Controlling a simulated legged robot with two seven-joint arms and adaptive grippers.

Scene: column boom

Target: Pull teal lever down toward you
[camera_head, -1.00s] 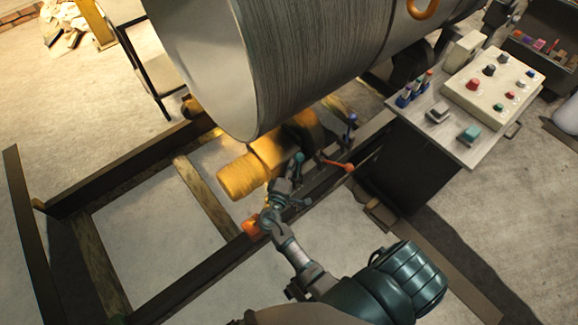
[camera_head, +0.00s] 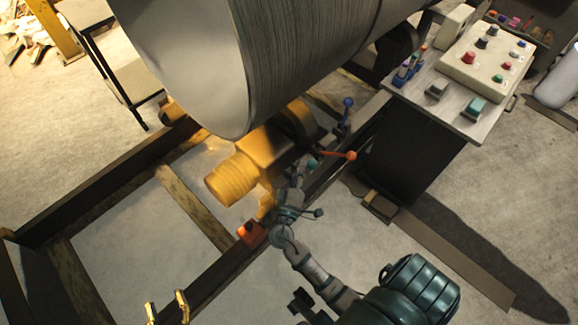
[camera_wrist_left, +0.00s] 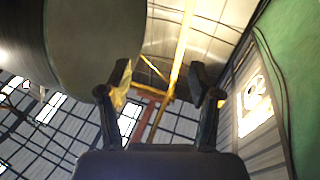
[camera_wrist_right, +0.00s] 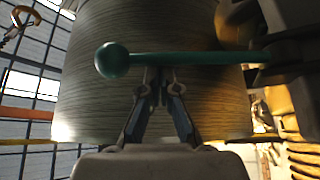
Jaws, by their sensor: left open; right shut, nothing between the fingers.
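The teal lever shows in the right wrist view as a round knob (camera_wrist_right: 112,60) on a straight rod running right, lying level across the picture. Its knob is small and partly hidden in the head view (camera_head: 312,163), beside the yellow machine. My right gripper (camera_wrist_right: 158,78) is shut and empty, its fingertips at the rod just right of the knob. I cannot tell whether they touch it. The right gripper also shows in the head view (camera_head: 293,188). My left gripper (camera_head: 166,300) is open and empty at the bottom left, far from the lever.
A red-orange lever (camera_head: 351,155) and a blue lever (camera_head: 348,103) stand near the teal one. A large steel roll (camera_head: 290,60) hangs above the yellow machine (camera_head: 245,170). An orange box (camera_head: 251,233) sits on the dark frame. A control desk (camera_head: 440,100) stands right.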

